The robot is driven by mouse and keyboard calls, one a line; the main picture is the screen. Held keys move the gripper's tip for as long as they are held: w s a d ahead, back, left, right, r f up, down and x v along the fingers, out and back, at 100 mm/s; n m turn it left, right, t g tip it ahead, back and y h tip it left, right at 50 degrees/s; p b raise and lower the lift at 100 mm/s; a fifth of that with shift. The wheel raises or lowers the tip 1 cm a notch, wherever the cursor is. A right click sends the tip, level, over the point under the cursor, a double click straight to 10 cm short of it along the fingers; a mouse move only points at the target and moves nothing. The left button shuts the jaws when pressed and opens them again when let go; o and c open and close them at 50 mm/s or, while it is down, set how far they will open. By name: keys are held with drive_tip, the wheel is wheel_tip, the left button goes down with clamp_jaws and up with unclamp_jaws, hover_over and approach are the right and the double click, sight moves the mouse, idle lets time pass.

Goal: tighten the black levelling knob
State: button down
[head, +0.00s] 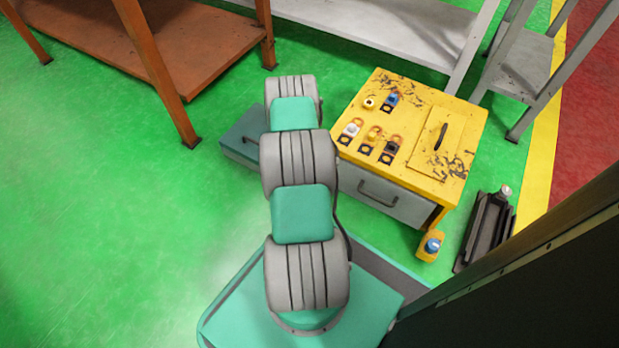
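A worn yellow cabinet (418,103) stands right of centre. Several small coloured knobs sit on its top. One of them looks black (392,147), at the front of the group beside a yellow knob (374,134); I cannot tell whether it is the levelling knob. A white knob (352,129), another yellow knob (369,103) and a blue knob (391,98) are close by. A further blue knob (432,245) sits on the cabinet's low yellow foot. My arm reaches away from me, left of the cabinet. My gripper does not show; the arm hides its far end.
The cabinet has a grey drawer (395,197) in front and a lid with a dark handle on top. A black tray-like object (487,232) lies on the floor at right. Orange (185,50) and grey (385,30) benches stand behind. The green floor at left is clear.

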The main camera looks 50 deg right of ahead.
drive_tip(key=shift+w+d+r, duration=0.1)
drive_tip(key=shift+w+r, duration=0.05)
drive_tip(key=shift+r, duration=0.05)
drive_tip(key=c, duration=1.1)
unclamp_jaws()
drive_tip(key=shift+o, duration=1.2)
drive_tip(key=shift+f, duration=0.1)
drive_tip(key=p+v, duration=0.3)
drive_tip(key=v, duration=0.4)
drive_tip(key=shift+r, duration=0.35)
